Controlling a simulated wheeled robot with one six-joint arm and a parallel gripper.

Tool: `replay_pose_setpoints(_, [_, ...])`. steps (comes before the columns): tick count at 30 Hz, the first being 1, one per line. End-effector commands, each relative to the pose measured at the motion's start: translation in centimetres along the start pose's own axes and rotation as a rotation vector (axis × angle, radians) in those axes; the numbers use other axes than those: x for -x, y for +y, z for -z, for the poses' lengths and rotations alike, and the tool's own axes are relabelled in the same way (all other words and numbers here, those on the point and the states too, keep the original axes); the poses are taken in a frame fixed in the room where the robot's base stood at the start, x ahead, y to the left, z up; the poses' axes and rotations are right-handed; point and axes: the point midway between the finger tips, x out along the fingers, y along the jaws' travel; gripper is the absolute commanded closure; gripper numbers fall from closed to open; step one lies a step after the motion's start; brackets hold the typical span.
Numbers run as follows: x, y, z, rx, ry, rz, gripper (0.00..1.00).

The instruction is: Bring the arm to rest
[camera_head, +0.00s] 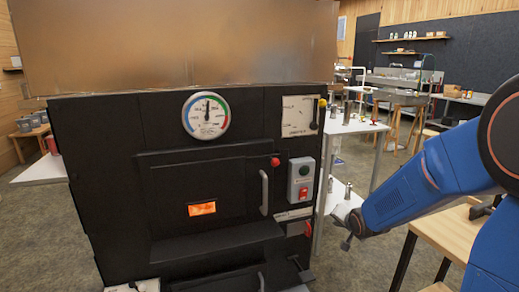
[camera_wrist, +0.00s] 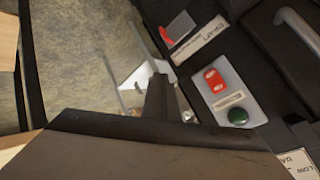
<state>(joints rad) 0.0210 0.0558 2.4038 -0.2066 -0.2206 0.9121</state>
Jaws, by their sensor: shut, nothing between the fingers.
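My blue arm (camera_head: 420,185) reaches in from the right in the head view. My gripper (camera_head: 347,241) is at its lower left end, to the right of the black evaporator front (camera_head: 110,170) and apart from it. The gripper is small and partly hidden by the wrist in that view. In the wrist view the dark gripper (camera_wrist: 157,98) is shut and empty, with the floor and part of a white table behind it. The control box (camera_head: 301,180) with a green and a red button shows upside down in the wrist view (camera_wrist: 225,92).
A round gauge (camera_head: 206,115), a door handle (camera_head: 264,192) and a lever panel (camera_head: 303,116) are on the evaporator front. White tables (camera_head: 352,124) stand behind the gripper. A wooden table (camera_head: 452,225) is below the arm at right. Open floor (camera_head: 350,265) lies between.

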Motion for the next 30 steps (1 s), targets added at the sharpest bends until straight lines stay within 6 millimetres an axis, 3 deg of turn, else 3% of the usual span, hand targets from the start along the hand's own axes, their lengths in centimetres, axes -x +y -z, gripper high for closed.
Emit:
replay_pose_setpoints(14, [13.7,2.3,-1.4,0.256,-0.097,-0.145,1.00])
replay_pose_setpoints(30, [28.9,6.8,-7.9,0.535,-0.300,-0.218,1.00])
